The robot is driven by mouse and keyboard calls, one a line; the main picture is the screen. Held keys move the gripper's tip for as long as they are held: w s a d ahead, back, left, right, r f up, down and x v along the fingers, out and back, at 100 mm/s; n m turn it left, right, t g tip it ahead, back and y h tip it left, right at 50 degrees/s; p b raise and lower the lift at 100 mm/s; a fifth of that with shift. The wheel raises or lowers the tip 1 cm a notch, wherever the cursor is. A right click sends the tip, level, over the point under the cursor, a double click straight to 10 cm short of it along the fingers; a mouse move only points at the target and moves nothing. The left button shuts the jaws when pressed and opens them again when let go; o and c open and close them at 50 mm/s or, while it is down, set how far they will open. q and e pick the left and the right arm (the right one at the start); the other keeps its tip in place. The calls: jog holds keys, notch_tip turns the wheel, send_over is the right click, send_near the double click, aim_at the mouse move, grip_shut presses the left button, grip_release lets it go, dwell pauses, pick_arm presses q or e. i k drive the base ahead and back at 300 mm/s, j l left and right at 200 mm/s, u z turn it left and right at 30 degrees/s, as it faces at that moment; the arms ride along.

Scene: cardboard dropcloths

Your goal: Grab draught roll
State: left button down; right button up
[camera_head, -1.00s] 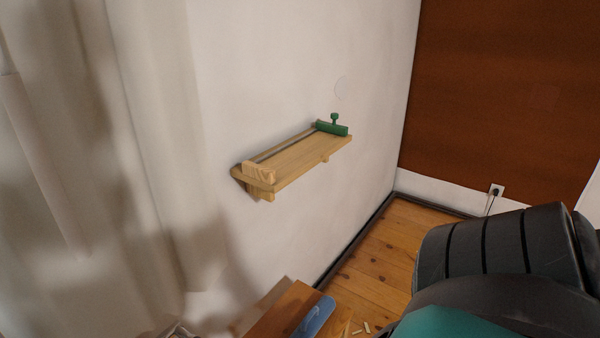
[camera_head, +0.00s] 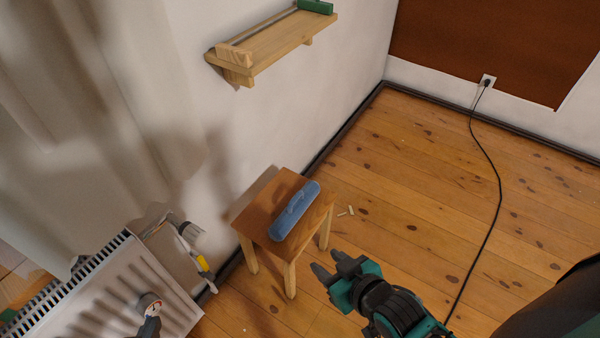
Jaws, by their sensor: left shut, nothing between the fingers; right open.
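The draught roll looks to be the blue padded roll (camera_head: 292,214) with a strap-like loop on its upper side. It lies lengthwise across the seat of a small wooden stool (camera_head: 247,219). My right gripper (camera_head: 328,268) is open and empty, to the right of the stool's front legs in the picture and apart from the roll.
A white radiator (camera_head: 110,300) with pipework (camera_head: 190,232) stands at lower left. A wooden wall shelf (camera_head: 275,45) holds a green roller-like tool (camera_head: 315,7). Small light pieces (camera_head: 345,211) and a black cable (camera_head: 497,190) lie on the mostly clear wooden floor.

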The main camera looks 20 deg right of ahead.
aim_at(295, 208)
jog(key=z, duration=0.65)
jog(key=i+l, duration=0.9)
jog(key=l, duration=0.2)
jog(key=u, duration=0.45)
jog(key=l+u, duration=0.15)
jog(key=u, duration=0.25)
jog(key=i+l+u, duration=0.1)
jog(key=u, duration=0.35)
jog(key=l+u, duration=0.1)
jog(key=u, duration=0.35)
